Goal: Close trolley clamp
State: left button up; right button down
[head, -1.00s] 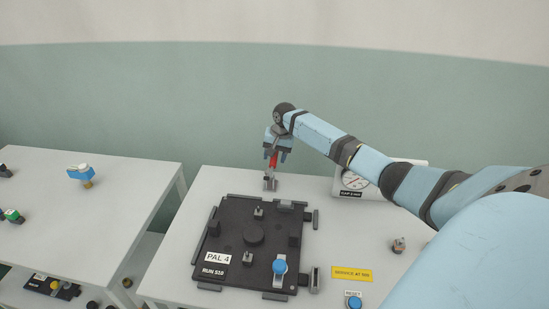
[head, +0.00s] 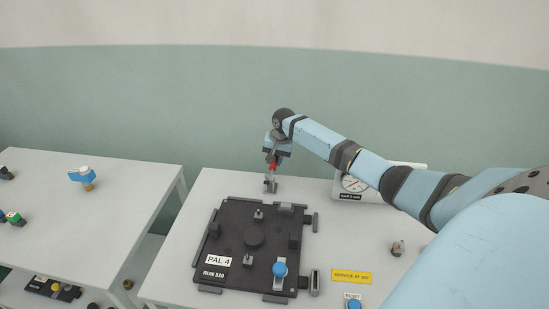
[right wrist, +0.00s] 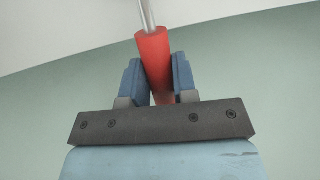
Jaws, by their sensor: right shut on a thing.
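The trolley clamp (head: 270,186) is a small grey metal fitting at the back edge of the right-hand table, behind the black pallet. Its red handle (head: 272,165) stands roughly upright. My right gripper (head: 274,158) reaches over from the right and is shut on the red handle. In the right wrist view the red handle (right wrist: 153,55) runs between the two blue fingers, with a metal rod coming out of its end. The clamp's base is small and its exact position is hard to tell. My left gripper is not in view.
A black pallet (head: 233,225) marked PAL 4 lies on the right-hand table (head: 200,190), with a blue knob (head: 279,269). A dial gauge box (head: 352,185) stands at the back right, partly behind my arm. Another table (head: 110,200) stands at left, across a gap.

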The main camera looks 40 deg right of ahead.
aim_at(273, 164)
jog(key=r+t+h+p, duration=0.1)
jog(key=p, duration=0.2)
jog(key=s+a+r+t+h+p, duration=0.1)
jog(key=p, duration=0.2)
jog(key=a+r+t+h+p, duration=0.1)
jog(key=r+h+p, duration=0.1)
jog(key=p, duration=0.1)
jog(key=shift+s+n, duration=0.3)
jog(key=shift+s+a+r+t+h+p, duration=0.15)
jog(key=shift+t+h+p, duration=0.15)
jog(key=shift+t+p, duration=0.15)
jog(key=shift+s+a+r+t+h, duration=0.2)
jog(key=shift+s+a+t+h, duration=0.15)
jog(key=shift+t+h, duration=0.2)
jog(key=shift+s+a+r+t+h, duration=0.2)
jog(key=shift+a+t+h, duration=0.2)
jog(key=shift+h, duration=0.05)
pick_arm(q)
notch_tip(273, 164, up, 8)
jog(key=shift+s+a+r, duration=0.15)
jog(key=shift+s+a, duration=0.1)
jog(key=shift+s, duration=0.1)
pick_arm(e)
jog(key=shift+s+a+r+n+t+h, duration=0.35)
jog(key=shift+t+h, duration=0.15)
jog(key=shift+h, duration=0.1)
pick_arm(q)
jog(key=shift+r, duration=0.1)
